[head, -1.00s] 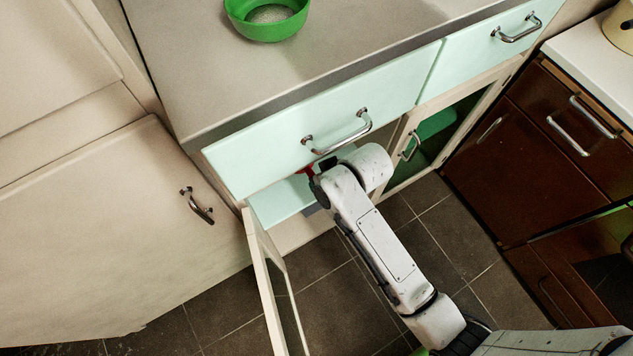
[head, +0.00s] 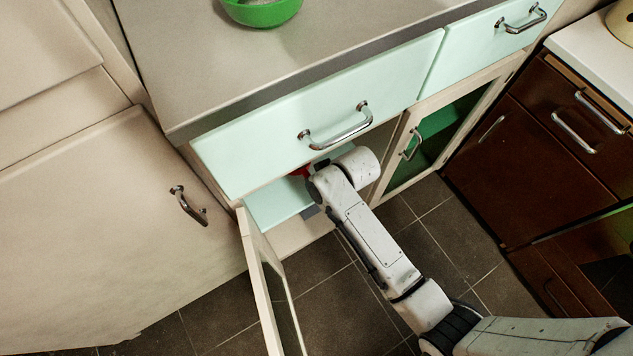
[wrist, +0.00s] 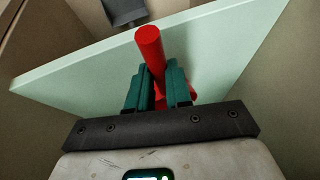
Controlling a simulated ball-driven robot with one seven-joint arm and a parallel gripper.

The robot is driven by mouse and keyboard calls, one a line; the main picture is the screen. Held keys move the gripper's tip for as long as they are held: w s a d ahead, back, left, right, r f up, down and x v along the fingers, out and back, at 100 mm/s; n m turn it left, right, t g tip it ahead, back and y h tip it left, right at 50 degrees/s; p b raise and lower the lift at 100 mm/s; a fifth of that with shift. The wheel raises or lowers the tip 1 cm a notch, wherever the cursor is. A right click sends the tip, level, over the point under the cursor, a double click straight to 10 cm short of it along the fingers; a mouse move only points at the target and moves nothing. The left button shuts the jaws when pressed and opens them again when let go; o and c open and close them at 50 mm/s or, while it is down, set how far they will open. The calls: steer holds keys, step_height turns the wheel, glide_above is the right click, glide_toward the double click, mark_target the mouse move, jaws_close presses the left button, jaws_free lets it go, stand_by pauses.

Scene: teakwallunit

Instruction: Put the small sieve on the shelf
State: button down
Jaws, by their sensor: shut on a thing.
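In the wrist view, the teal fingers of my gripper (wrist: 158,88) are shut on a red rod-like part (wrist: 150,45), apparently the handle of the small sieve. The sieve's bowl and mesh are not clearly visible. In the head view a bit of red (head: 300,171) shows beside my wrist, just under the mint drawer; the fingers are hidden there. The mint shelf (head: 280,204) lies inside the open cabinet below the drawer, and its board (wrist: 75,72) crosses the wrist view behind the red part. I cannot tell whether the sieve touches it.
The open cabinet door (head: 262,280) stands left of my arm. The closed drawer (head: 310,150) with its metal handle is just above my wrist. A dark grey object (wrist: 122,12) lies past the shelf board. A green bowl (head: 262,12) sits on the counter.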

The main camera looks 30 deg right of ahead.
steer(key=c, duration=1)
jaws_free()
steer(key=shift+f, duration=0.1)
steer(key=shift+c, duration=0.2)
steer(key=p+v, duration=0.4)
steer(key=v, duration=0.8)
steer(key=s+d+r+g+h, duration=0.1)
steer(key=s+d+g, duration=0.1)
steer(key=s, duration=0.7)
steer(key=s+d+r+g+h, duration=0.1)
steer(key=s+d+g, duration=0.1)
steer(key=s, duration=0.7)
steer(key=shift+d+r, duration=0.25)
steer(key=shift+d, duration=0.6)
steer(key=shift+s, duration=0.1)
